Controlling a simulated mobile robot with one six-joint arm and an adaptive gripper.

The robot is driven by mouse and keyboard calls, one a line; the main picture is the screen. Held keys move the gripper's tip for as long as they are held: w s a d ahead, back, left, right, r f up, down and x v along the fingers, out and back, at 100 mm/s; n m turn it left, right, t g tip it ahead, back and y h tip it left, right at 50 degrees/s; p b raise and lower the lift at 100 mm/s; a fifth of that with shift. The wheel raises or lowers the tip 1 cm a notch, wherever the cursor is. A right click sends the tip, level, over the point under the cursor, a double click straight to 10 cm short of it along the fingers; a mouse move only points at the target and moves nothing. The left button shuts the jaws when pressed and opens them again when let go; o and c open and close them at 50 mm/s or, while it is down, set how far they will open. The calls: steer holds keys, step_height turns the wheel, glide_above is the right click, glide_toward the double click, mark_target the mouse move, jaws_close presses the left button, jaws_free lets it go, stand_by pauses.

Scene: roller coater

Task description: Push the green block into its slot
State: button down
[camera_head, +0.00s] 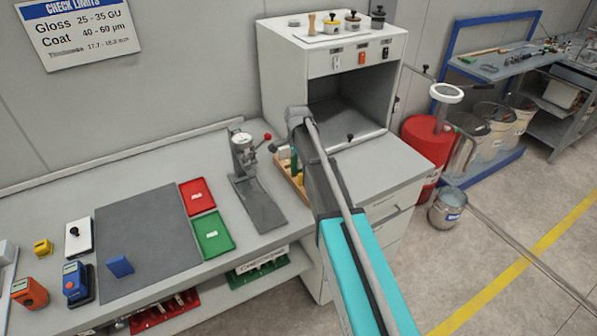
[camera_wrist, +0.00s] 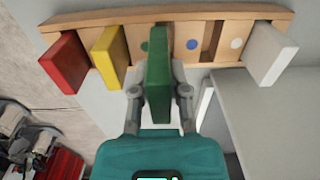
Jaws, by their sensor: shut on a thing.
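My gripper (camera_wrist: 159,93) is shut on the green block (camera_wrist: 158,70), one fingertip on each side. In the wrist view the block's far end overlaps the wooden rack (camera_wrist: 285,17), just right of a green dot. I cannot tell how far it sits in its slot, as the block covers that spot. A red block (camera_wrist: 64,63), a yellow block (camera_wrist: 110,56) and a white block (camera_wrist: 270,54) stand in the rack. An open slot (camera_wrist: 213,41) shows between the blue and white dots. In the head view my arm hides much of the rack (camera_head: 285,167).
A blue block (camera_head: 120,266) lies on the grey mat (camera_head: 150,235). A lever-handled stand (camera_head: 245,155) is left of the rack. A white cabinet (camera_head: 280,75) rises behind. Red tray (camera_head: 197,196) and green tray (camera_head: 212,235) lie between mat and stand.

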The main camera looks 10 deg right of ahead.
steer(key=shift+w+d+f+b, duration=0.2)
steer(key=shift+w+f+b, duration=0.25)
steer(key=shift+f+b, duration=0.25)
steer(key=shift+s+f+b, duration=0.1)
steer(key=shift+f+b, duration=1.2)
steer(key=shift+f, duration=0.05)
steer(key=shift+f, duration=0.15)
steer(key=c, duration=0.6)
jaws_free()
steer(key=shift+a+r, duration=0.1)
steer(key=shift+r, duration=0.15)
step_height(320, 180, up, 12)
steer(key=p, duration=1.2)
